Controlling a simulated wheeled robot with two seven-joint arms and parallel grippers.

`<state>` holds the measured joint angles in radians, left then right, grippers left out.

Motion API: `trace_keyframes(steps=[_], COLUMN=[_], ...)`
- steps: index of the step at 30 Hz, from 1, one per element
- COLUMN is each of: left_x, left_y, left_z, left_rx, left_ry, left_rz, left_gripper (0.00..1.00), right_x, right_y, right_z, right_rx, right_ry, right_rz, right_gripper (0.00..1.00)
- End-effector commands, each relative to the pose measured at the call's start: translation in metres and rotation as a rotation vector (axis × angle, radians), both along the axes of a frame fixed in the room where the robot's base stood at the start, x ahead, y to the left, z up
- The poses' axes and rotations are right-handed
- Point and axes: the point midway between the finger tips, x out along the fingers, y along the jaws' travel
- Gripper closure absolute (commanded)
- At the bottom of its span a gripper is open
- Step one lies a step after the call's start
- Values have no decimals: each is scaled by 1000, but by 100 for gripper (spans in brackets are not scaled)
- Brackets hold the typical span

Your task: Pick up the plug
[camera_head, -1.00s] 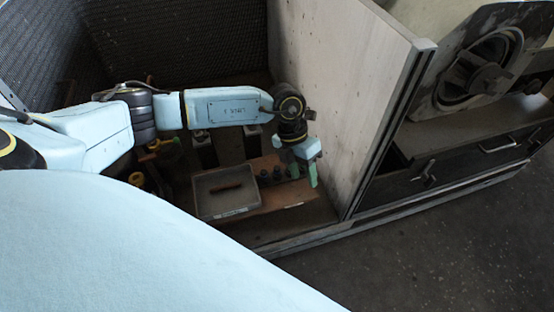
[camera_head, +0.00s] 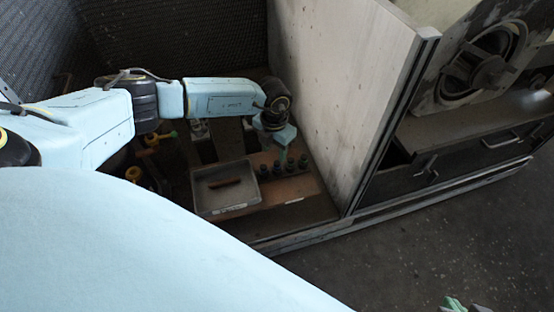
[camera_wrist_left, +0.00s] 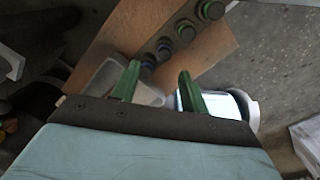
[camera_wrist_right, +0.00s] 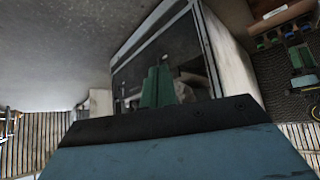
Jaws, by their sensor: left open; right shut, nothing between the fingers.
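Several dark round plugs stand in a row on a brown wooden board (camera_head: 295,190); one plug (camera_head: 303,161) is at the right end. In the left wrist view the row runs diagonally from an upper plug (camera_wrist_left: 210,9) to a lower plug (camera_wrist_left: 148,60) with a bluish ring. My left gripper (camera_head: 283,156) is above the row, its green fingers pointing down. In its wrist view the left gripper (camera_wrist_left: 158,86) is open and empty, with the lower plugs just beyond the fingertips. My right gripper (camera_head: 464,304) is at the bottom right edge, away from the board. Its wrist view shows the right gripper (camera_wrist_right: 158,86) shut and empty.
Yellow-handled items (camera_head: 134,174) lie further left. Drawers (camera_head: 470,165) and a round blower part (camera_head: 490,70) are at right.

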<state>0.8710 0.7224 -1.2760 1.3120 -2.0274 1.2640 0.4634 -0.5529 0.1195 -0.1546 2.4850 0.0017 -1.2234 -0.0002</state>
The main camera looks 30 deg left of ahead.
Motion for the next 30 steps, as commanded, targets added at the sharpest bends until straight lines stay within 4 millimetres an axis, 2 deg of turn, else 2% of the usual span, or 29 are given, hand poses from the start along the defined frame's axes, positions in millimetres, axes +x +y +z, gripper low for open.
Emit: trace_keyframes(steps=[8,18,24,30], left_x=[2,5,5,5], left_y=[-3,-6,-6,-6], left_z=[-13,-34,-48,-53], left_rx=[-1,-1,-1,-1], left_ry=[0,0,0,-1], left_rz=[0,0,0,0], left_gripper=[55,55,55,55], right_x=[23,58,68,70], right_y=[11,31,39,42], right_z=[16,63,91,105], right_rx=[39,127,176,197], right_ry=[-158,-498,-672,-748], right_rz=[16,44,56,60], right_gripper=[100,100,100,100])
